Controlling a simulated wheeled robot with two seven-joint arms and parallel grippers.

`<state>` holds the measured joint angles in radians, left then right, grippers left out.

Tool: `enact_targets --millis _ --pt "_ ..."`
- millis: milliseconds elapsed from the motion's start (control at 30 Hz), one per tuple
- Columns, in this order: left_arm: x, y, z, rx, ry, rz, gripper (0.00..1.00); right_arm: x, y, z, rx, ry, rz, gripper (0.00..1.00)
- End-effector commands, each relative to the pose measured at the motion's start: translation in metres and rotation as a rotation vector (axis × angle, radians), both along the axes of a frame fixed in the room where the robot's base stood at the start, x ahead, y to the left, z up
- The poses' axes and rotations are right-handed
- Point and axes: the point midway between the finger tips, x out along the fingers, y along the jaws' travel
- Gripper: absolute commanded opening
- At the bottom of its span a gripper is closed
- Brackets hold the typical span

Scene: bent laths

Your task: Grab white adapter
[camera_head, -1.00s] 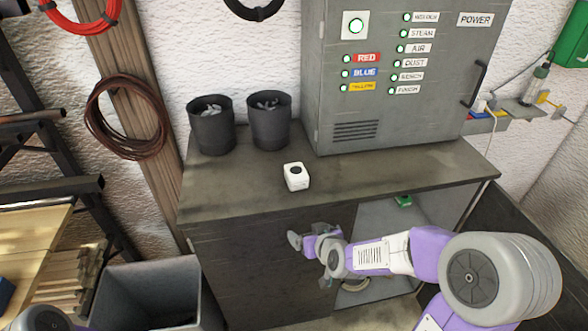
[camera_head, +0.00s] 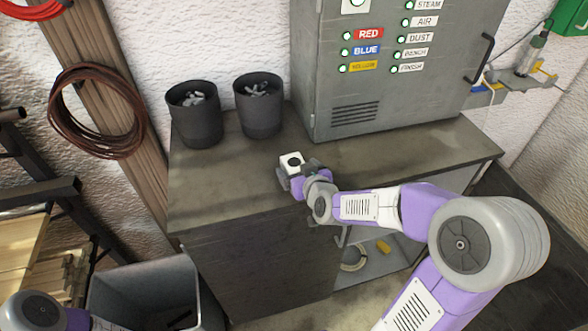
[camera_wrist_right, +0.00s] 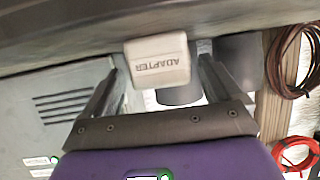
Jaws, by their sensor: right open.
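The white adapter (camera_head: 291,160) is a small white block with a dark round spot on top. It sits on the grey bench top, near its front edge. In the wrist view the right gripper (camera_wrist_right: 160,66) is open, with one finger on each side of the adapter and visible gaps. My left gripper is not in view; only part of my left arm shows at the lower left.
Two dark bins (camera_head: 195,114) stand behind the adapter on the bench (camera_head: 225,190). A grey control cabinet (camera_head: 395,75) stands at the back right. An open grey bin (camera_head: 145,290) is on the floor at the left. The bench top around the adapter is clear.

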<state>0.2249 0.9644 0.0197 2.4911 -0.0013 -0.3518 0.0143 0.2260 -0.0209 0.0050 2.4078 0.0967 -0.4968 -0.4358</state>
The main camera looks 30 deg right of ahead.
Motion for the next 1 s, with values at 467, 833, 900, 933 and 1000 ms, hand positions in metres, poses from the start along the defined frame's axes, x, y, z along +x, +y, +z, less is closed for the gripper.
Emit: enact_targets --millis 467,833,900,933,1000 --pt "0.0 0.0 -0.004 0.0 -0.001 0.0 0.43 0.025 -0.002 -0.012 0.0 -0.001 0.0 0.92" --pt "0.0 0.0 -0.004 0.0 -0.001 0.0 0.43 0.024 -0.002 -0.012 0.0 0.0 0.0 0.38" --pt "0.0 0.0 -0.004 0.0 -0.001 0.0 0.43 0.024 -0.002 -0.012 0.0 -0.001 0.0 0.33" --pt "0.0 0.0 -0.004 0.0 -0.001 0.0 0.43 0.024 -0.002 -0.012 0.0 -0.001 0.0 0.33" --pt "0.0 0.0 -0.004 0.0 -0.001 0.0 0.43 0.024 -0.002 -0.012 0.0 -0.001 0.0 0.33"
